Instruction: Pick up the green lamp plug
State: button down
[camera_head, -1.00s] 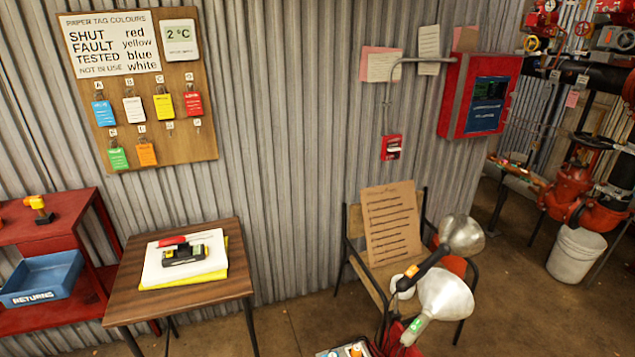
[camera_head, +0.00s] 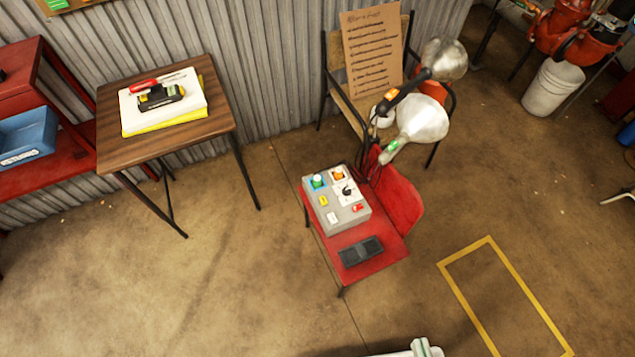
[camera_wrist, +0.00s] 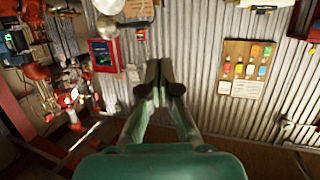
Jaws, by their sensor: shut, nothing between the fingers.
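A green plug (camera_head: 318,181) sits on a blue patch at the back left of a grey socket box (camera_head: 352,219). An orange plug (camera_head: 338,174) sits beside it to the right. The box stands on the red chair (camera_head: 375,262). A lamp with a green mark (camera_head: 394,146) and one with an orange mark (camera_head: 392,93) stand behind the box. In the wrist view my gripper (camera_wrist: 160,82) is shut and empty, its fingers together, facing the corrugated wall. The plug is not seen in that view.
A black pedal-like block (camera_head: 361,251) lies on the chair's front. A wooden table (camera_head: 205,120) with papers and a tool stands left, near a blue returns tray (camera_head: 27,137). A wooden chair with a cardboard sign (camera_head: 373,50) stands behind.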

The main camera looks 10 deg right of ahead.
aim_at(316, 183)
jog(key=j, duration=0.65)
jog(key=i+j, duration=0.1)
jog(key=j, duration=0.7)
jog(key=i+j+z, duration=0.1)
jog(key=j, duration=0.75)
jog(key=i+j, duration=0.15)
jog(key=i, duration=0.3)
jog(key=i+j, duration=0.15)
jog(key=i, duration=0.25)
jog(key=i+j, duration=0.15)
jog(key=i, duration=0.3)
jog(key=z, duration=0.05)
